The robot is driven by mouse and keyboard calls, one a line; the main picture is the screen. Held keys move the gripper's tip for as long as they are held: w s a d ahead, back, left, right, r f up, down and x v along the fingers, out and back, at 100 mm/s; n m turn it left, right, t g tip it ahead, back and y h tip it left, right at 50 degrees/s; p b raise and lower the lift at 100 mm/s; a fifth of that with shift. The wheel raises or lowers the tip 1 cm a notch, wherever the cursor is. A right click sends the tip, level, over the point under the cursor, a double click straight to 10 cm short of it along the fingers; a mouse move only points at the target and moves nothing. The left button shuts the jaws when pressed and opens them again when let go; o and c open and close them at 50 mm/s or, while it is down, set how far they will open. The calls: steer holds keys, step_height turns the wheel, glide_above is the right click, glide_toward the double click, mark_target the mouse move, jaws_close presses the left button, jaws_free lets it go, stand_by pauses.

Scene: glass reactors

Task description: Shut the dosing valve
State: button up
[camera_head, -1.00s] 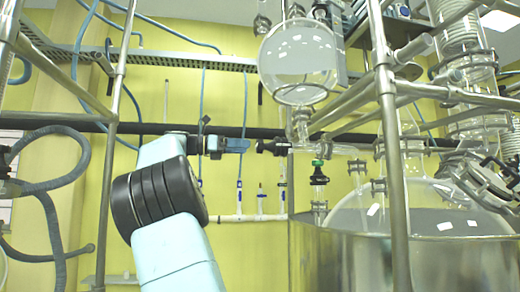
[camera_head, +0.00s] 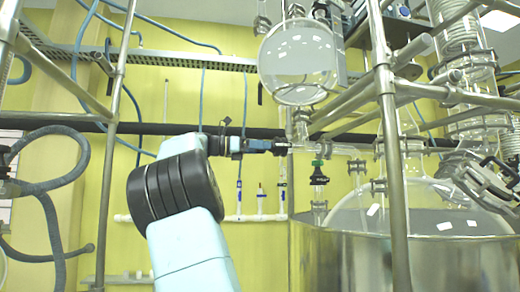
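The dosing valve is at the glass neck (camera_head: 302,135) below the round glass flask (camera_head: 300,62). Its black horizontal handle (camera_head: 281,148) points left and is mostly covered by my gripper. My gripper (camera_head: 272,147) comes in level from the left, with its blue part just left of the neck and its tips at the handle. It overlaps the handle in this view. Whether the fingers are open or closed around it is too small to tell. The turn position of the handle is also unclear.
A second black-topped valve with a green collar (camera_head: 318,173) stands upright just below right. A metal frame post (camera_head: 392,150) and slanted bars stand to the right. A large steel vessel (camera_head: 345,255) fills the lower right.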

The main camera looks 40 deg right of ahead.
steer(key=c, duration=0.7)
steer(key=shift+m, duration=0.4)
steer(key=m, duration=0.3)
steer(key=shift+m, duration=0.4)
steer(key=m, duration=0.5)
steer(key=shift+w+m, duration=0.1)
steer(key=shift+m, duration=0.2)
steer(key=m, duration=0.6)
steer(key=shift+c, duration=0.2)
steer(key=m, duration=0.6)
steer(key=shift+r, duration=0.1)
steer(key=shift+m, duration=0.3)
